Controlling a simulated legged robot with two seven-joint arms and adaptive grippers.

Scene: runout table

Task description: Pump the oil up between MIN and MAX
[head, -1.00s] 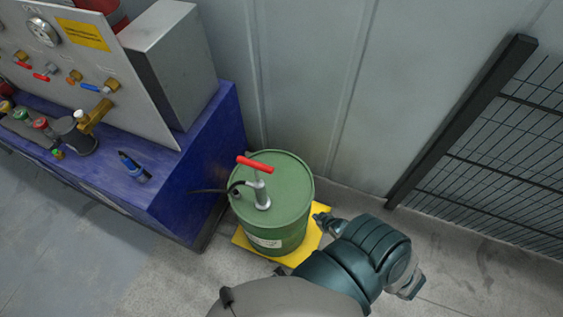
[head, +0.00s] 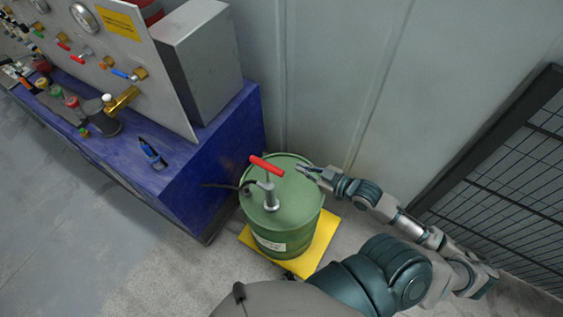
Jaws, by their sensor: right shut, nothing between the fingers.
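A green oil drum (head: 285,222) stands on a yellow base on the floor, beside the blue bench. A hand pump (head: 269,195) with a red T-handle (head: 266,166) rises from its lid. A dark hose runs from the pump toward the bench. My right gripper (head: 306,171) is shut and empty, just right of the red handle near the drum's far right rim, apart from the handle. My left gripper is not in view. No MIN or MAX marks can be made out.
The blue bench (head: 225,135) at left carries a grey panel with gauges and valves, a grey box (head: 200,65) and a blue tool (head: 152,154). A grey wall stands behind the drum. A black mesh fence (head: 510,165) is at right. Floor at lower left is clear.

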